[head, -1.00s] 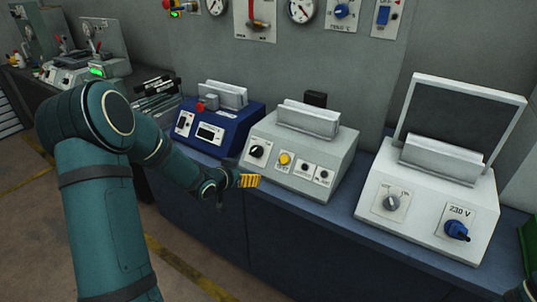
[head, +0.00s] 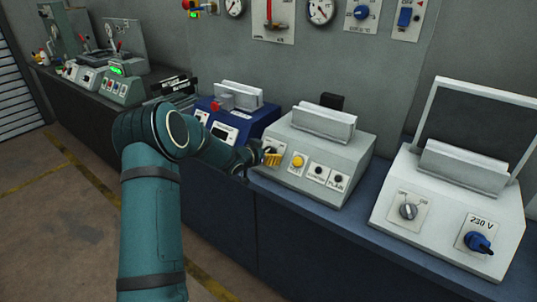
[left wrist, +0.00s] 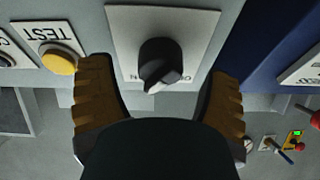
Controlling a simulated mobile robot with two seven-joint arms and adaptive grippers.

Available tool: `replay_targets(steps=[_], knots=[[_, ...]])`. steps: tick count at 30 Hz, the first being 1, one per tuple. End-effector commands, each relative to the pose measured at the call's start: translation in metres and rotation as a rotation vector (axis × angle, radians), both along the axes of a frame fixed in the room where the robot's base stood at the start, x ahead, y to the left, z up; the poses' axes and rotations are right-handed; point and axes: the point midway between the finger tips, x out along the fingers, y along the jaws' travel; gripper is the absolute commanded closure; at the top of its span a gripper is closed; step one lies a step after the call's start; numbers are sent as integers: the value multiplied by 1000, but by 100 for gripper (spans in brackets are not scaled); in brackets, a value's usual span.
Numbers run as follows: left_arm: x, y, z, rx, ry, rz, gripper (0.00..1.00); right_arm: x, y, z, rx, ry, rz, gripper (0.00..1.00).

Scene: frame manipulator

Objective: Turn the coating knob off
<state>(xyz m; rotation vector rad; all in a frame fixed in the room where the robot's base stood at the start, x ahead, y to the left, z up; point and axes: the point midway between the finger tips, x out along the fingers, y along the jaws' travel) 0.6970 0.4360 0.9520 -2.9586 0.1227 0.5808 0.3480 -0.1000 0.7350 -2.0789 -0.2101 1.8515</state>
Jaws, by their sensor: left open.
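In the left wrist view a black knob (left wrist: 160,60) sits on a white plate (left wrist: 122,25) on a grey machine. Its white pointer mark is toward the bottom of that view. The plate's lettering is partly hidden and I cannot read a full name on it. My left gripper (left wrist: 161,76) is open, one yellow-padded finger on each side of the knob, with a gap to it on both sides. In the head view the left gripper (head: 271,157) is at the front left of the grey machine (head: 345,150) and mostly covers this knob. My right gripper is out of view.
A yellow TEST button (head: 297,161) and two small black controls are right of the knob. A blue machine (head: 255,118) stands close on the left. A white machine (head: 448,225) with a grey knob (head: 408,211) and a blue 230 V switch (head: 478,241) stands right.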

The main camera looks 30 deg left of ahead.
Motion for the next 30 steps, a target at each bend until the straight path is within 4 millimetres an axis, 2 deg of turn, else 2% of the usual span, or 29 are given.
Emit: replay_targets(steps=[5,14,15,17,18,21,30], knots=[[13,-1,-5,0,-1,0,22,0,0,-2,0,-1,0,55],[14,-1,-6,0,0,0,22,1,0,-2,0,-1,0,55],[14,-1,-6,0,0,0,25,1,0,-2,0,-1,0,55],[14,-1,-6,0,0,0,46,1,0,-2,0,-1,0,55],[14,-1,-6,0,0,0,60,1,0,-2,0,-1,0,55],[14,-1,-6,0,0,0,91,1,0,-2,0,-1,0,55],[14,-1,-6,-4,-1,3,91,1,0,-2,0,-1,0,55]])
